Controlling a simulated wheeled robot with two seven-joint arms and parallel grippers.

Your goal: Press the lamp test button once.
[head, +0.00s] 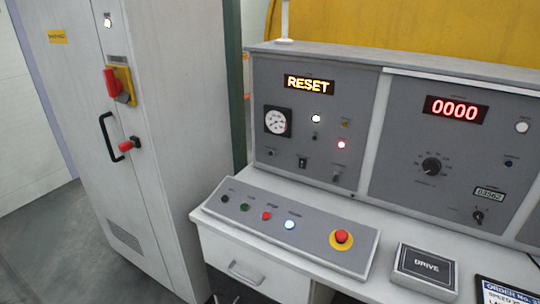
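The sloped button box (310,246) lies on the desk. The upright panel (265,85) behind has a RESET display (309,85), a gauge (277,121), a lit white lamp (316,118), a lit red lamp (341,145) and several small controls. The small labels are too blurred to read, so I cannot tell which control is the lamp test button. Neither gripper is in view.
A tall grey cabinet (165,120) with a red-yellow switch (120,86) and black handle (110,137) stands left. A second panel (400,130) shows 0000 at right. A DRIVE box (425,266) and a dark screen (505,292) occupy the desk's right.

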